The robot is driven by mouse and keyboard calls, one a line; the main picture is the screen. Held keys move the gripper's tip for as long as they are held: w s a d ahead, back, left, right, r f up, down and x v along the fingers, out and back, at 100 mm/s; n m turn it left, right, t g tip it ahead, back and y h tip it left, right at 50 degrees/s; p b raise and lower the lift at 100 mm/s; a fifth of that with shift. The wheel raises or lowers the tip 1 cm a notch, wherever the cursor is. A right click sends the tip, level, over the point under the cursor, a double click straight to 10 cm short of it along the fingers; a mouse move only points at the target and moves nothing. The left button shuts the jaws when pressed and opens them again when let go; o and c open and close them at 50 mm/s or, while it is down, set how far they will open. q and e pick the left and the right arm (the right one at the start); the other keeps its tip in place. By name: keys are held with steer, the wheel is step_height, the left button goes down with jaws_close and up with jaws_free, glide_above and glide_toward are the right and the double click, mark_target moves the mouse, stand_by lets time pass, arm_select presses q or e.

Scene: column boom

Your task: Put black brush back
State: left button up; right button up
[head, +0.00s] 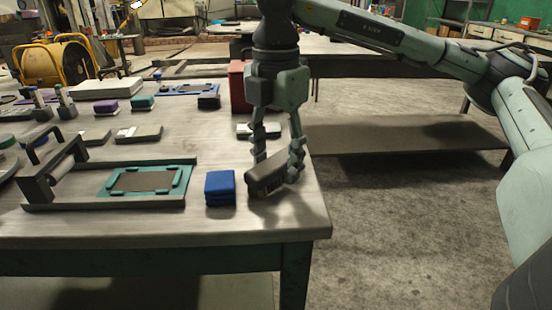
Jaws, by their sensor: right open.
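A dark, blocky object that looks like the black brush (266,179) is at the table's right end, beside a blue block (220,186). It appears tilted, its right end higher than its left. My right gripper (277,165) points straight down over it with its fingers spread, open, one at each side of the brush's upper part. I cannot tell whether the fingers touch it. My left gripper is not in view.
The worktable (120,222) carries a framed teal plate (112,182) at the front left. A red box (240,86) stands behind my right gripper. Several small blocks and pads lie farther back. The table's right edge is close to the brush, with open floor beyond.

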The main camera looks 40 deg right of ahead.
mark_target(275, 160)
step_height(275, 160, up, 7)
steer(key=shift+w+r, duration=0.1)
steer(key=shift+r, duration=0.1)
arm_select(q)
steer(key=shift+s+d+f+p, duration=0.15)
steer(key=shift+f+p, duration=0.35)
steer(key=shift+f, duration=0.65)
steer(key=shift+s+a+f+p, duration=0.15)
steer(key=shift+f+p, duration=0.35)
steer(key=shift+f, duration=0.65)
arm_select(e)
steer(key=shift+r, duration=2.1)
